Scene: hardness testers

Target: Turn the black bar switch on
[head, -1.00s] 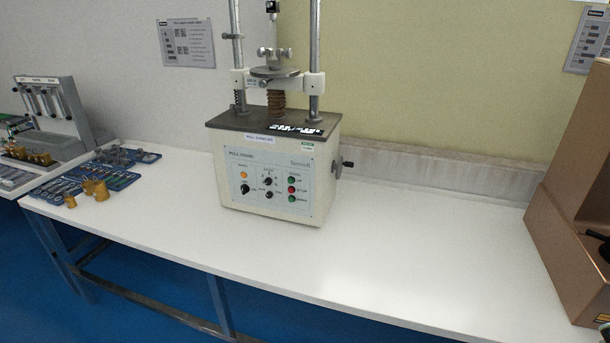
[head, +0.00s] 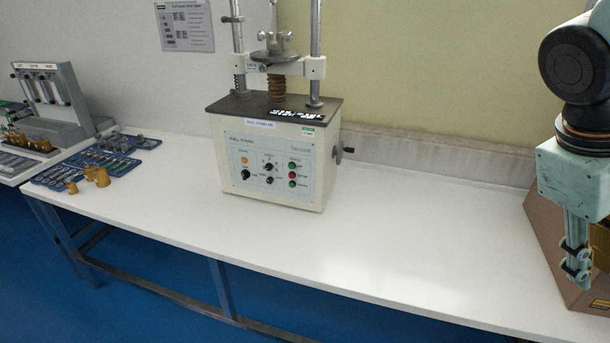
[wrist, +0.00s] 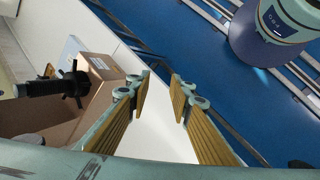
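The pull stand tester (head: 265,165) stands on the white bench in the head view, with a cream front panel. The panel carries black knobs: one at lower left (head: 246,174), one at upper middle (head: 268,166) and one below it (head: 269,180). Which is the black bar switch, and its setting, is too small to tell. An amber lamp (head: 244,160) sits above the left knob. My gripper (wrist: 160,95) is open and empty in the wrist view, its ribbed pads apart. In the head view it hangs at the far right, well away from the panel.
Blue trays with small parts (head: 60,175) and brass weights (head: 97,175) lie at the left. The white bench (head: 400,225) between tester and box is clear.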

